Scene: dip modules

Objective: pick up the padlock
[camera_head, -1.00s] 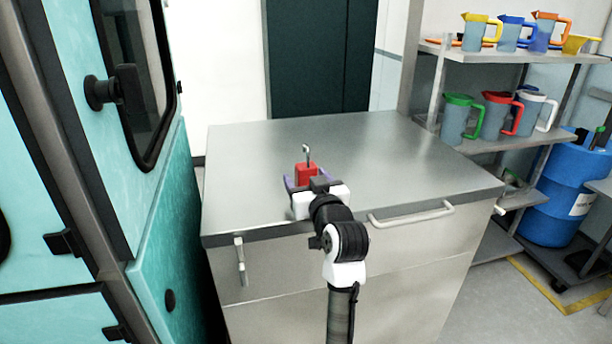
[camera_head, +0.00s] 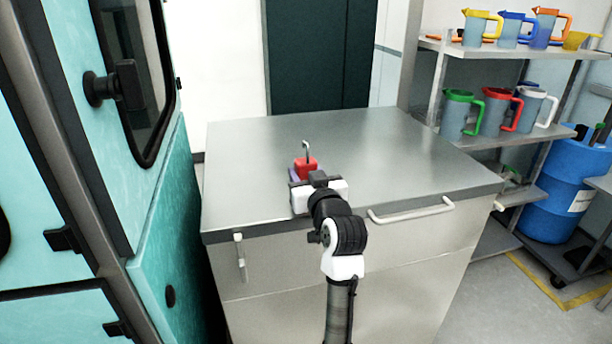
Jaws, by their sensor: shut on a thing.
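The padlock (camera_head: 306,165) has a red body and a thin grey shackle pointing up. It is upright over the front left part of the steel cabinet top (camera_head: 400,150). My gripper (camera_head: 305,178) reaches in from the front and is shut on the padlock's body. The fingers are mostly hidden behind the gripper's own white and dark housing. A bit of purple shows at the left of the gripper. I cannot tell whether the padlock touches the cabinet top.
The rest of the cabinet top is clear. A teal machine (camera_head: 165,210) stands close on the left. Shelves with several coloured jugs (camera_head: 491,110) and a blue barrel (camera_head: 562,190) are on the right. Handles (camera_head: 412,212) stick out from the cabinet front.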

